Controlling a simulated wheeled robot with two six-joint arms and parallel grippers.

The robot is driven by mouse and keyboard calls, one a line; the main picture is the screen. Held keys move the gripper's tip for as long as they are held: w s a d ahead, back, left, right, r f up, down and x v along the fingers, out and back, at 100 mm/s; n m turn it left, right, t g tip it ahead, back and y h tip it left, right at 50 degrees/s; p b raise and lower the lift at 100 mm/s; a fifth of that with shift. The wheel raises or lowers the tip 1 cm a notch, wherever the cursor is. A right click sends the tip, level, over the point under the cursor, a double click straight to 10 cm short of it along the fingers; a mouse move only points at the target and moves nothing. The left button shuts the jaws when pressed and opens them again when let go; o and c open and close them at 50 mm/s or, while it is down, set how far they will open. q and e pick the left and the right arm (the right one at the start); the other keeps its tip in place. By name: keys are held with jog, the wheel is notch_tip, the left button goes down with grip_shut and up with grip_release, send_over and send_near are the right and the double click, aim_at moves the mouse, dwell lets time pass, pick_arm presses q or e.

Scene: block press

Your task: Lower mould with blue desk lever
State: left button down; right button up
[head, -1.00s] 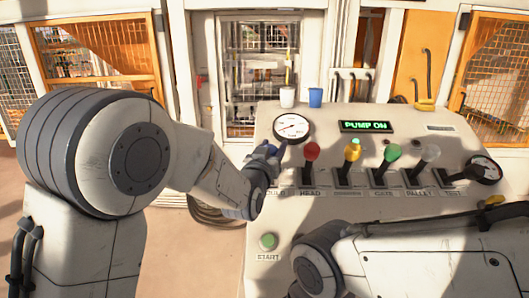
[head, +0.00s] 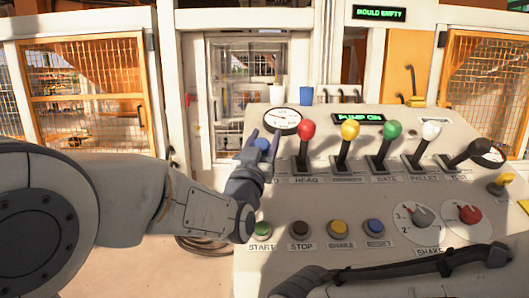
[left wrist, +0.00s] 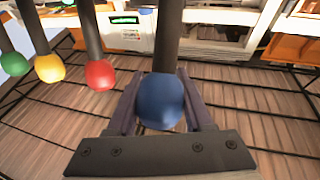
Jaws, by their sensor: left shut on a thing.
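The blue desk lever's knob (head: 263,144) is at the left end of the lever row on the desk. My left gripper (head: 263,138) is shut on it, with one finger on each side. In the left wrist view the blue knob (left wrist: 160,102) sits between the two fingers (left wrist: 160,112), its dark shaft running up the picture. In the head view my gripper and wrist hide the shaft and most of the lever's label. The mould itself cannot be made out.
Red (head: 307,129), yellow (head: 350,130), green (head: 392,130) and white (head: 431,130) levers stand to the right. Below are several buttons and two dials. Displays read "PUMP ON" (head: 358,119) and "MOULD EMPTY" (head: 380,13).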

pick_arm(q)
jog(key=shift+f, duration=0.15)
jog(key=shift+c, duration=1.6)
grip_release()
jog(key=shift+s+a+f+b, duration=0.2)
jog(key=shift+s+b, duration=0.1)
jog(key=shift+s, duration=0.2)
jog(key=b+v, duration=0.3)
jog(key=v, duration=0.6)
jog(key=shift+s, duration=0.2)
jog(key=shift+a+f, duration=0.1)
jog(key=shift+a, duration=0.05)
